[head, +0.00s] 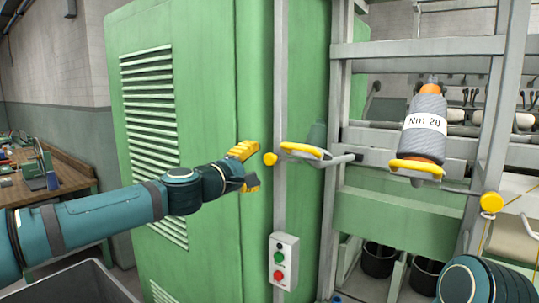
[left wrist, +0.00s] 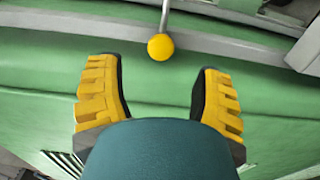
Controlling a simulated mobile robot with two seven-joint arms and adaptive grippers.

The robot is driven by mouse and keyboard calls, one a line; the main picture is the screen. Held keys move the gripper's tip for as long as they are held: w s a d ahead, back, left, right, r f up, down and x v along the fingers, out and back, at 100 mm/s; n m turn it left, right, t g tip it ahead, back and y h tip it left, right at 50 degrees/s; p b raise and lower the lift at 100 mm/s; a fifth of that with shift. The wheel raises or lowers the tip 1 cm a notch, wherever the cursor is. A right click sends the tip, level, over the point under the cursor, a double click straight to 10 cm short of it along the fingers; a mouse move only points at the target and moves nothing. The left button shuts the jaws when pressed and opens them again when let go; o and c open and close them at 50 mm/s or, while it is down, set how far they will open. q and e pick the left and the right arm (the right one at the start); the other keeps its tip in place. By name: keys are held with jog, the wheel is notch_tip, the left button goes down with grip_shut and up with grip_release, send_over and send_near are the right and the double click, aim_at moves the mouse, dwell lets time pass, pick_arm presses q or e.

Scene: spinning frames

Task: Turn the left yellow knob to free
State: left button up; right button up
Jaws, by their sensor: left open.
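The left yellow knob (head: 270,159) is a small ball on the end of a thin rod, in front of the grey post beside the green cabinet. In the left wrist view the knob (left wrist: 161,47) lies just ahead of the fingertips, centred between them. My left gripper (head: 249,167) is open with its yellow fingers spread, just left of the knob and apart from it. In the left wrist view nothing is between the fingers of the left gripper (left wrist: 158,85). A second yellow knob (head: 491,202) is at the right. My right gripper is not in view.
A tall green cabinet (head: 210,60) stands behind my left arm. A yellow-topped holder (head: 305,151) sits right of the knob. A bobbin marked Nm 20 (head: 426,125) stands further right. A button box (head: 284,261) hangs below. A workbench (head: 70,180) is at the far left.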

aim_at(268, 160)
pick_arm(q)
jog(key=p+x, duration=0.2)
jog(key=x, duration=0.3)
jog(key=shift+w+d+r, duration=0.1)
jog(key=shift+w+d, duration=0.45)
jog(key=shift+w, duration=0.25)
